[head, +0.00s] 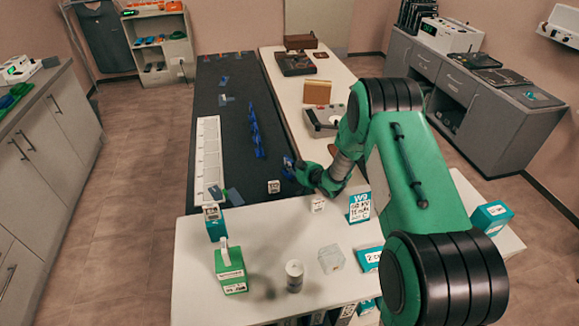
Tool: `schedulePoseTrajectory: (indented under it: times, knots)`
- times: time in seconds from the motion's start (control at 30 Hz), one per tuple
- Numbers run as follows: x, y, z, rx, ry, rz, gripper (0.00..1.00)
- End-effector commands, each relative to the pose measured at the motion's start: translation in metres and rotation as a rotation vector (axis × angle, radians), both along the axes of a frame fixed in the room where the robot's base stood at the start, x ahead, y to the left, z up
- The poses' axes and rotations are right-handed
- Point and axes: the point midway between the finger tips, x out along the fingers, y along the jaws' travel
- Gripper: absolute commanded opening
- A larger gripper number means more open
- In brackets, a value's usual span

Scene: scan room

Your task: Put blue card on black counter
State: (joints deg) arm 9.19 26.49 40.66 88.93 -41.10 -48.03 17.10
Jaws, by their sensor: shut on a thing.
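The black counter (224,96) is the long dark top running away from me at centre left. My gripper (296,171) is at its near right edge, over or just above the surface, partly hidden by its own wrist. It is shut on a small blue card (288,163), which shows just left of the fingertips. I cannot tell whether the card touches the counter.
A row of blue pieces (256,132) and a white segmented strip (207,160) lie on the counter. The white near table (200,285) holds a green box (230,268), a can (294,276) and a teal-white box (359,206). The dark surface between strip and blue row is clear.

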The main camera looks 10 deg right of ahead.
Motion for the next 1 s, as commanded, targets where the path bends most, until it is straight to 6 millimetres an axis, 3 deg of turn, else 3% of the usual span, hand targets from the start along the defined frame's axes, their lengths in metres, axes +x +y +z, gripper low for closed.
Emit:
schedulePoseTrajectory:
  times: [0.57,0.6,0.7,1.0]
  knots:
    - [0.0002,-0.0001,-0.0090,0.000,0.000,0.000,0.00]
    - [0.0002,-0.0001,-0.0093,0.000,-0.001,0.000,0.17]
    - [0.0002,0.0000,-0.0087,0.000,-0.001,0.000,0.37]
    - [-0.0003,-0.0001,-0.0092,0.000,0.000,0.000,0.37]
